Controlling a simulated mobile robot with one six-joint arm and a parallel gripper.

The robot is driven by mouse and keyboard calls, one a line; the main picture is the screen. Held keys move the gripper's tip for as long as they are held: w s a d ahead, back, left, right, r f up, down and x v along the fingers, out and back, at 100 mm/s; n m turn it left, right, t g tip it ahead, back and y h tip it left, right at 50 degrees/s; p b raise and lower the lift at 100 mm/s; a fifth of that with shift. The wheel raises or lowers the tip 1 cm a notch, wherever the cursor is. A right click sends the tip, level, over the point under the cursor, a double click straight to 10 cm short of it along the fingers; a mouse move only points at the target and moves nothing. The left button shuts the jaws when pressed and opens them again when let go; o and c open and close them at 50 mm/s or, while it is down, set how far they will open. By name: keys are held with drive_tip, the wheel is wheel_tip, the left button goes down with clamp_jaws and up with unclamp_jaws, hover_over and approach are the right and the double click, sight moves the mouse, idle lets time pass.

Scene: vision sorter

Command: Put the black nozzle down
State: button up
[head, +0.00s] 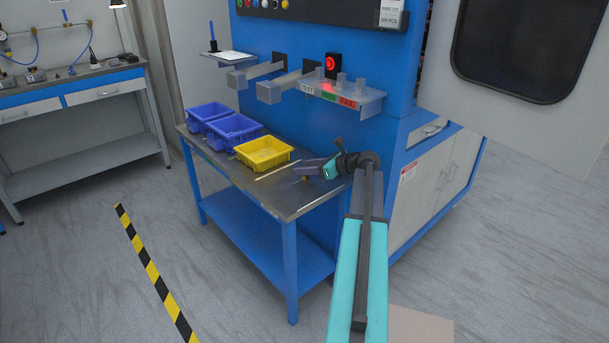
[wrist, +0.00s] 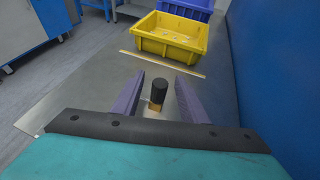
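The black nozzle (wrist: 158,89) is a short upright cylinder with a black upper part and a brass-coloured lower end. It is between the two purple fingers of my gripper (wrist: 160,86) in the wrist view. A gap shows on each side of it, so the fingers are open around it and apart from it. It appears to stand on the grey metal table (wrist: 108,82). In the head view my gripper (head: 307,168) is low over the right end of the table (head: 285,205), and only the nozzle's brass end (head: 306,178) shows below the fingers.
A yellow bin (head: 263,163) with small pieces inside stands beyond the gripper, with blue bins (head: 233,140) behind it. A thin pale strip (head: 278,172) lies between gripper and yellow bin. The blue machine (head: 310,105) with a TEST, PASS, FAIL shelf (head: 337,95) rises behind the table.

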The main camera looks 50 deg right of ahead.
clamp_jaws()
drive_tip(key=shift+r, duration=0.15)
drive_tip(key=shift+r+p, duration=0.6)
drive_tip(key=shift+r, duration=0.95)
drive_tip(key=shift+s+a+r, duration=0.1)
drive_tip(key=shift+s+r, duration=0.05)
drive_tip(key=shift+s, duration=0.1)
drive_tip(key=s+a+p, duration=0.1)
drive_tip(key=s+a, duration=0.2)
drive_tip(key=s, duration=0.4)
drive_tip(key=s+a+r+p, duration=0.1)
drive_tip(key=s+a, duration=0.1)
drive_tip(key=s, duration=0.5)
drive_tip(key=shift+s+a+r, duration=0.15)
drive_tip(key=shift+a, duration=0.25)
